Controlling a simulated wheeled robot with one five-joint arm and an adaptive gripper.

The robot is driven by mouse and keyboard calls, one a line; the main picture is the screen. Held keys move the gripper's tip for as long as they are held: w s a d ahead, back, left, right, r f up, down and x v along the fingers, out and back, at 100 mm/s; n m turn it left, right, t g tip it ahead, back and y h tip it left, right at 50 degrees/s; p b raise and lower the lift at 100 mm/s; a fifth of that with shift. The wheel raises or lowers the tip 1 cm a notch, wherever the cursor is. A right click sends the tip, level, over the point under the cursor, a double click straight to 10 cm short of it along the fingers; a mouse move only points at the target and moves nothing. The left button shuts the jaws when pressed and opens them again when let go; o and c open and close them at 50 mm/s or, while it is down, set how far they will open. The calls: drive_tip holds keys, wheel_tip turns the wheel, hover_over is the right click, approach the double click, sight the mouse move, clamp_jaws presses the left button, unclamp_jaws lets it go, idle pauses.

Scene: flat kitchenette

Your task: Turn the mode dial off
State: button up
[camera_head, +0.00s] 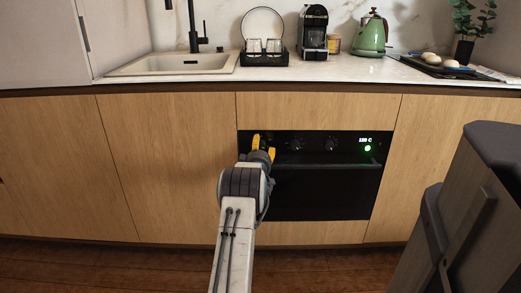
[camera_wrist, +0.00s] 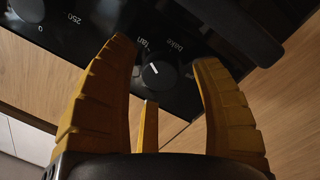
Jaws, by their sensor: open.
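The mode dial (camera_wrist: 158,74) is a round black knob on the oven's black panel, with "fan" and "bake" printed beside it in the wrist view. Its white mark lies on the side toward the "fan" label, though the exact setting is hard to read. My gripper (camera_wrist: 165,54) is open, with its yellow fingers on either side of the dial; contact cannot be told. In the head view, my gripper (camera_head: 263,147) is at the left end of the oven panel and hides this dial. The oven (camera_head: 320,190) shows a lit "180 C" display and green light.
Another dial (camera_wrist: 28,9), with "0" and "250" marks, is at the wrist view's upper left. Two more knobs (camera_head: 295,144) (camera_head: 331,144) show right of my gripper. The counter (camera_head: 345,68) runs above; wooden cabinet fronts (camera_head: 170,160) flank the oven.

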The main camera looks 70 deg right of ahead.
idle(0.4)
clamp_jaws()
idle(0.4)
